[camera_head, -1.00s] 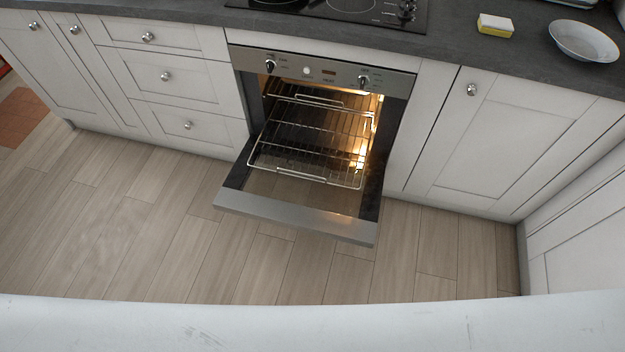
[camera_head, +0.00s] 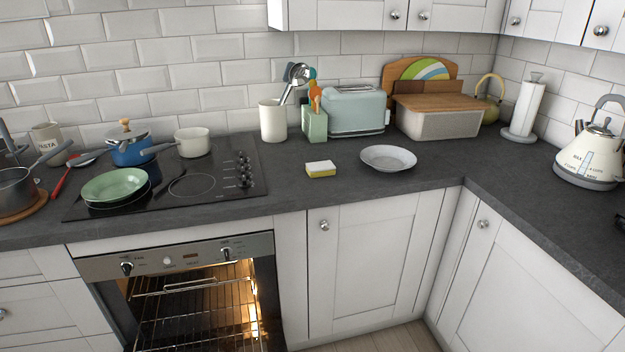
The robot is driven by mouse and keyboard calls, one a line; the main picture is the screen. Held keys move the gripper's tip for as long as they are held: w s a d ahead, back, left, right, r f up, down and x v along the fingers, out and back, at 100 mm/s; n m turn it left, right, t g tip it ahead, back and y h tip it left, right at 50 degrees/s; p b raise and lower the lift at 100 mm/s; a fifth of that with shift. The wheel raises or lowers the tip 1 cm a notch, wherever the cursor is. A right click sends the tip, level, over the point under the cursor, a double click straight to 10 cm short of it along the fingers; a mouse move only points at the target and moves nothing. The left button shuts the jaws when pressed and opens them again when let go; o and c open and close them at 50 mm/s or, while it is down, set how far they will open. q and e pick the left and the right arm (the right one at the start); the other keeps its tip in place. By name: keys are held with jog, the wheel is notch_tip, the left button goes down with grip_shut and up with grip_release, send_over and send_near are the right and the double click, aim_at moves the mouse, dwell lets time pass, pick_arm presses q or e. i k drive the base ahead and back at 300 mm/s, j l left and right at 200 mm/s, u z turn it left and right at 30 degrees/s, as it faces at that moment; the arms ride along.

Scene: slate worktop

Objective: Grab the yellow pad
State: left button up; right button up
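The yellow pad (camera_head: 321,169) is a small sponge-like block with a pale top and yellow lower part. It lies flat on the slate worktop (camera_head: 300,200), between the black hob and a white plate, a little back from the front edge. Nothing covers it. Neither of my grippers shows in the head view.
A white plate (camera_head: 388,158) lies just right of the pad. The hob (camera_head: 200,187) with pans is to the left. A utensil pot (camera_head: 273,120), a toaster (camera_head: 356,111) and a bread bin (camera_head: 438,117) stand behind. Below, the oven (camera_head: 195,305) is open and lit.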

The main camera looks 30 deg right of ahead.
aim_at(323, 168)
jog(key=i+l, duration=0.3)
jog(key=l, duration=0.15)
jog(key=i+l, duration=0.35)
jog(key=l, duration=0.15)
jog(key=i+l, duration=0.3)
jog(key=l, duration=0.15)
